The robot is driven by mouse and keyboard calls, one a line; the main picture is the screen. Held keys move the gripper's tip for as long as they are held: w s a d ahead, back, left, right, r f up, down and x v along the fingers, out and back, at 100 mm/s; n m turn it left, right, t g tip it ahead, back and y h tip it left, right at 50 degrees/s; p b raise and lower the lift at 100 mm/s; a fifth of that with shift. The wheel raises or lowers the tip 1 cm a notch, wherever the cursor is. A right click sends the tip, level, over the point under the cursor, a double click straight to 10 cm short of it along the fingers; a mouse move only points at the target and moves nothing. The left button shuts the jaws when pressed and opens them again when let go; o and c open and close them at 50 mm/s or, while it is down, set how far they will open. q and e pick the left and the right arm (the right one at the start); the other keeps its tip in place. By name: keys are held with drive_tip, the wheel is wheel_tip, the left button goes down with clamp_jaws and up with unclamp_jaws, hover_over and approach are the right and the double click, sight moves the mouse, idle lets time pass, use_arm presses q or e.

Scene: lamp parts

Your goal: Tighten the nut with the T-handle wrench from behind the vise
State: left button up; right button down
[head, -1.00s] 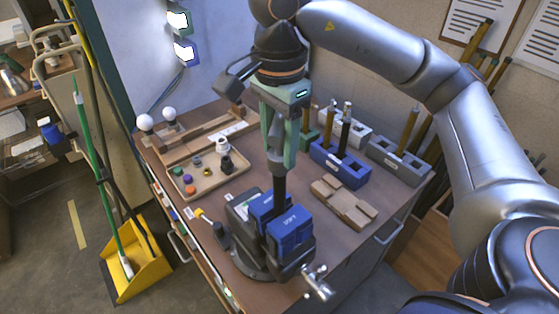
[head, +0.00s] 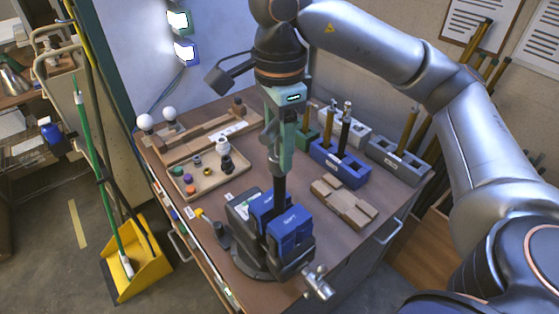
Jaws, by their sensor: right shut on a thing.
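My right gripper (head: 279,160), with green fingers, is shut on the T-handle wrench above the vise. The wrench's dark shaft (head: 279,192) stands upright below the fingers, and its lower end goes down between the blue jaws of the vise (head: 290,230). The fingers cover most of the handle. The nut is hidden, down between the jaws under the shaft, so I cannot see how the wrench sits on it. My left gripper is out of view.
A tray (head: 200,185) of small sockets and caps lies left of the wrench. A blue block (head: 340,165) and a grey block (head: 398,160) hold upright tools behind. A wooden block (head: 343,207) lies right of the vise.

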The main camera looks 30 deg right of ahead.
drive_tip(key=shift+r, duration=2.05)
drive_tip(key=shift+r, duration=2)
drive_tip(key=shift+f, duration=0.1)
